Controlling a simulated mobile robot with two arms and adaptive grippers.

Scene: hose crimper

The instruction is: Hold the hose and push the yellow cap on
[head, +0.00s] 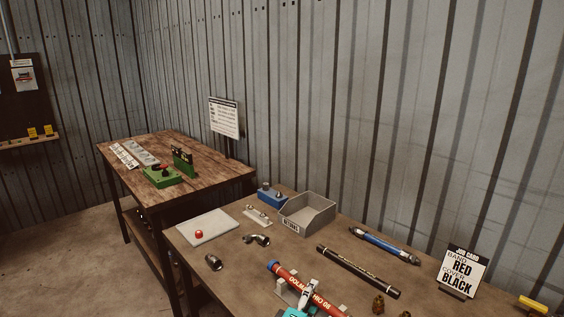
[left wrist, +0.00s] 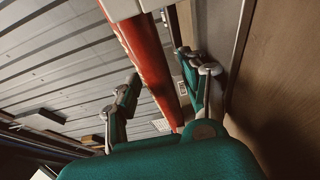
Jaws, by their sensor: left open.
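A red hose (head: 283,272) with white lettering lies in a pale holder (head: 284,293) at the bottom of the head view. My left gripper (head: 306,293) is over the hose there. In the left wrist view the red hose (left wrist: 143,55) runs between the two spread fingers of the open left gripper (left wrist: 157,87). I cannot tell whether either finger touches it. A yellow piece (head: 532,304) shows at the lower right edge of the head view; I cannot tell whether it is the cap. My right gripper is not in view.
A black hose (head: 358,271) and a blue tool (head: 384,246) lie behind the red hose. A job card (head: 461,271) stands right. Brass fittings (head: 378,304) lie in front.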

